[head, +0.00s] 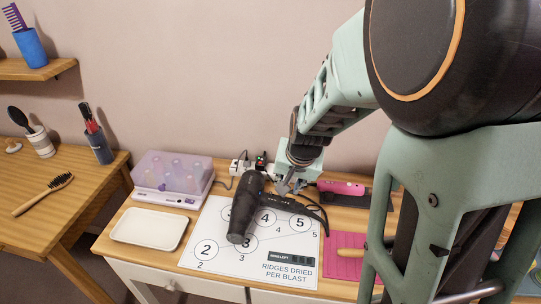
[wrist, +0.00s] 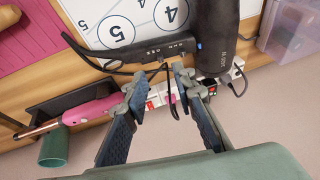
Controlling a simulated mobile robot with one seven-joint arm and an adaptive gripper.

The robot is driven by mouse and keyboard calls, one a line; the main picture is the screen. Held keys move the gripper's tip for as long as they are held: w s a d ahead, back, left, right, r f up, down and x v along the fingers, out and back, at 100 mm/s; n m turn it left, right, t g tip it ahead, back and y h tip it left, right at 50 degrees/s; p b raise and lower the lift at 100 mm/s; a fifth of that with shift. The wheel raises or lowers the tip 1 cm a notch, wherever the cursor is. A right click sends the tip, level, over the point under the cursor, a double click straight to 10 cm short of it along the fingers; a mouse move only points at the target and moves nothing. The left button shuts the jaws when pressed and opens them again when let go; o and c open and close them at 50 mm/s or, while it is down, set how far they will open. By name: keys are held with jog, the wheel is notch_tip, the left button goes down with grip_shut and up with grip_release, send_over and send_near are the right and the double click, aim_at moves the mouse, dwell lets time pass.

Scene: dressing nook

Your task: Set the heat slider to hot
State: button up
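The black hair dryer (head: 243,212) lies on the white numbered mat (head: 212,260), its handle pointing right. In the wrist view its barrel (wrist: 215,35) is at the top right and its handle (wrist: 145,53) runs left. Small pale markings and switches show on the handle's side, with a blue spot near the barrel. I cannot make out which switch is the heat slider or where it is set. My gripper (wrist: 159,77) is open and empty, fingertips close to the handle's switch side. Contact cannot be told. In the head view my gripper (head: 288,186) is beside the handle.
A power strip (wrist: 160,95) and dark cords lie behind the dryer. A pink curling iron (head: 340,187), a pink mat (head: 343,255), a white tray (head: 150,228) and a purple-lidded roller box (head: 172,178) stand around it. A dark green cup (wrist: 54,148) shows in the wrist view.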

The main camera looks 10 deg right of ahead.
aim_at(284, 203)
jog(key=b+x, duration=0.2)
jog(key=x, duration=0.6)
jog(key=shift+w+f, duration=0.15)
jog(key=shift+f, duration=0.1)
jog(key=shift+c, duration=0.6)
grip_shut()
